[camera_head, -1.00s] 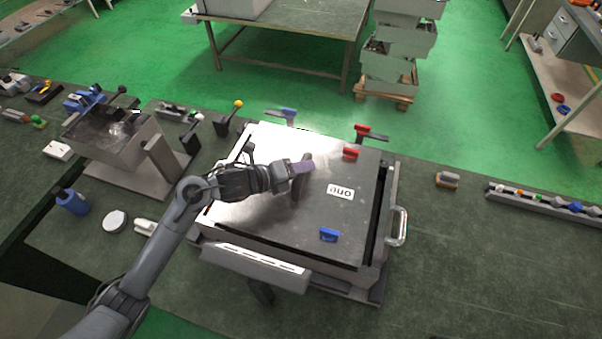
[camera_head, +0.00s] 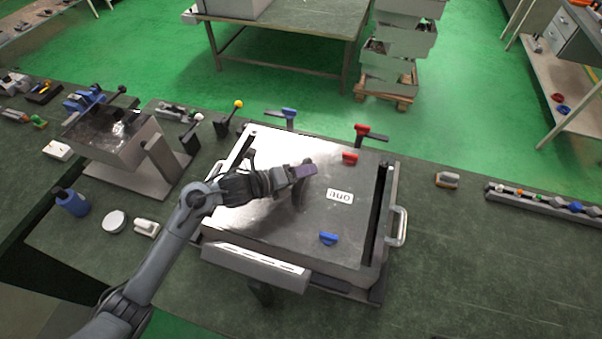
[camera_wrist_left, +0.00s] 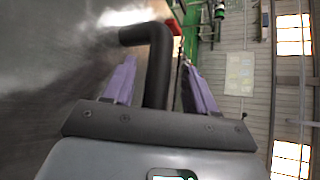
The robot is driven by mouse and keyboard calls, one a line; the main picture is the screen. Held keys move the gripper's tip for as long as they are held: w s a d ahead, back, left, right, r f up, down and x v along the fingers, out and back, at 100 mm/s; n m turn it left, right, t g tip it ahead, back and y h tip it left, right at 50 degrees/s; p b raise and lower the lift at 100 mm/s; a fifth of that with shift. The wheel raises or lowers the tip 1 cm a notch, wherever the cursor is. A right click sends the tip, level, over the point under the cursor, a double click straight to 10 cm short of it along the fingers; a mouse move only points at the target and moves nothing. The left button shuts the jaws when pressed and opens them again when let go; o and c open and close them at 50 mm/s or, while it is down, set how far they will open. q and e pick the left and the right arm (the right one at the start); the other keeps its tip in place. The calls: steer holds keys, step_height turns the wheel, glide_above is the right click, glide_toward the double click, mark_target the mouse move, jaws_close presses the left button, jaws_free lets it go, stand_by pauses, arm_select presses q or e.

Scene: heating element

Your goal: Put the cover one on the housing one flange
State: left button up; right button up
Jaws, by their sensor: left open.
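The cover one (camera_head: 250,210), a flat grey metal plate with a white "one" label (camera_head: 340,196), lies on top of the housing one (camera_head: 375,262), nearly in line with it. A dark gap shows along its right edge. Whether it sits fully flat on the flange I cannot tell. My left gripper (camera_head: 303,172) is at the cover's dark handle. In the left wrist view the bent black handle (camera_wrist_left: 158,60) stands between the two spread purple fingers, with room on both sides. My right gripper is not in view.
A red knob (camera_head: 350,158) and a blue knob (camera_head: 328,239) are on the plate. Red (camera_head: 364,130) and blue (camera_head: 288,113) handled parts stand behind the housing. A smaller grey box unit (camera_head: 115,140) is at left. The bench right of the housing is mostly clear.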

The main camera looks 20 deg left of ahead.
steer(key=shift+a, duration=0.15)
arm_select(q)
steer(key=v, duration=1.2)
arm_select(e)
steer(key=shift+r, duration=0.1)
